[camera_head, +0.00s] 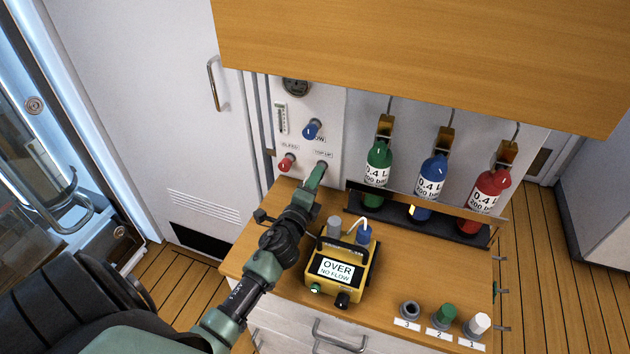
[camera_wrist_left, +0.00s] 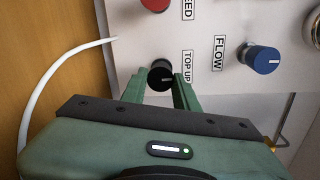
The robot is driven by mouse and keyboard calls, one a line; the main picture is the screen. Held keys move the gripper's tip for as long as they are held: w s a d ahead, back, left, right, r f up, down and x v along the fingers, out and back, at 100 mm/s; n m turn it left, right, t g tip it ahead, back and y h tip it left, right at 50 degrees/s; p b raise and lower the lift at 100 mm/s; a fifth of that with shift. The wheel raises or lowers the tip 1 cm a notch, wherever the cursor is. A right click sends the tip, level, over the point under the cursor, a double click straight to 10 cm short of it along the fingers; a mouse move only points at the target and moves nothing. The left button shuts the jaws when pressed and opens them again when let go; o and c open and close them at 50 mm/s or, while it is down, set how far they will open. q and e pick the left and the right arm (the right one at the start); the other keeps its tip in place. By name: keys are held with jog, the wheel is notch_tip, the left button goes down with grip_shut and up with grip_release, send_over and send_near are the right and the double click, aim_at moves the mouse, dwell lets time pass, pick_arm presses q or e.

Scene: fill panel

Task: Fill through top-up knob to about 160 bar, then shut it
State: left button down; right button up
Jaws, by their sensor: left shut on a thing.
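My left gripper (camera_head: 318,175) is at the panel, with its fingers on the top-up knob. In the left wrist view the gripper (camera_wrist_left: 170,84) is shut on the black top-up knob (camera_wrist_left: 160,73), beside the label "TOP UP". The blue flow knob (camera_head: 312,128) is above it in the head view, and the red bleed knob (camera_head: 287,161) is to its left. The round gauge (camera_head: 296,87) at the panel's top is partly hidden by the wooden overhang, and its reading is too small to tell. My right gripper is not in view.
A yellow meter (camera_head: 345,269) on the bench reads "OVER NO FLOW". Green (camera_head: 379,165), blue (camera_head: 431,173) and red (camera_head: 490,190) cylinders stand in a rack to the right. A wooden overhang (camera_head: 430,55) is above.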

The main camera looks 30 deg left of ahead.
pick_arm(q)
jog(key=shift+m, duration=0.3)
dwell(0.4)
jog(key=c, duration=1.1)
grip_release()
jog(key=shift+s, duration=0.1)
jog(key=b+v, duration=0.1)
jog(key=v, duration=0.6)
jog(key=shift+s+d, duration=0.15)
jog(key=shift+s, duration=0.2)
